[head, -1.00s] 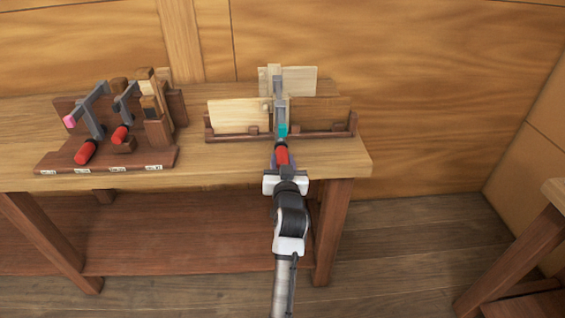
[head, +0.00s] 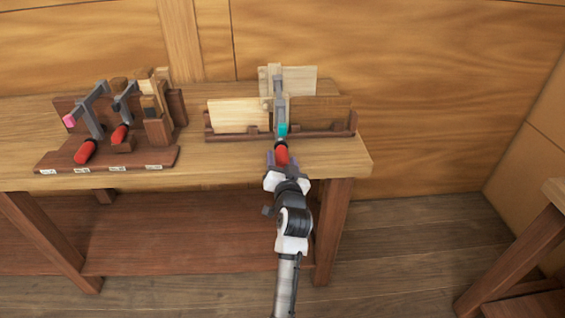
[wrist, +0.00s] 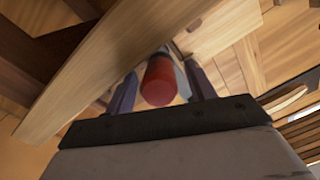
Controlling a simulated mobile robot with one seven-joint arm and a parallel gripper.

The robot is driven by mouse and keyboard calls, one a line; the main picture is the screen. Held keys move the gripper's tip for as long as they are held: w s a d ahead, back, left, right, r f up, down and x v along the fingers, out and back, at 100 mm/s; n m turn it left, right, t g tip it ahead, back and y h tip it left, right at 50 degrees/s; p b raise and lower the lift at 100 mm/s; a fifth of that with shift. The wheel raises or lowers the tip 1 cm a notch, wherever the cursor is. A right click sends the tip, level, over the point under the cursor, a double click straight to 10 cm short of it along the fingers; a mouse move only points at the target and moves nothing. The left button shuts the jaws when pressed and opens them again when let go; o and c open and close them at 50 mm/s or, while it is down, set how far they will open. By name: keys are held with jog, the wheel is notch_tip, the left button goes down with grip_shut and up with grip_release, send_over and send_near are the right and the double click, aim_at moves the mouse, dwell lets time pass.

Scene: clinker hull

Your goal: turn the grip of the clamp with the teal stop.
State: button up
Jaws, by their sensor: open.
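The clamp with the teal stop (head: 283,129) is set on wooden boards at the right part of the bench. Its grey bar (head: 279,90) runs back over the boards, and its red grip (head: 282,153) points toward me at the bench's front edge. My gripper (head: 281,160) is open at the near end of the red grip. In the wrist view the red grip (wrist: 158,80) stands between the two open fingers of my gripper (wrist: 157,92), with a visible gap to the left finger. The gap on the right is narrower, and I cannot tell whether that finger touches.
A dark rack (head: 60,161) at the left of the bench holds two more clamps, one with a pink stop (head: 69,121). Wooden boards (head: 240,114) stand in a low holder (head: 347,130) behind the grip. The bench edge (wrist: 85,75) passes close to my fingers.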

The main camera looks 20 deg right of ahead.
jog(key=n+h, duration=0.1)
jog(key=n, duration=0.2)
jog(key=shift+n, duration=0.4)
jog(key=b+v, duration=0.3)
jog(key=v, duration=1)
jog(key=shift+s+r, duration=0.25)
jog(key=shift+s, duration=0.15)
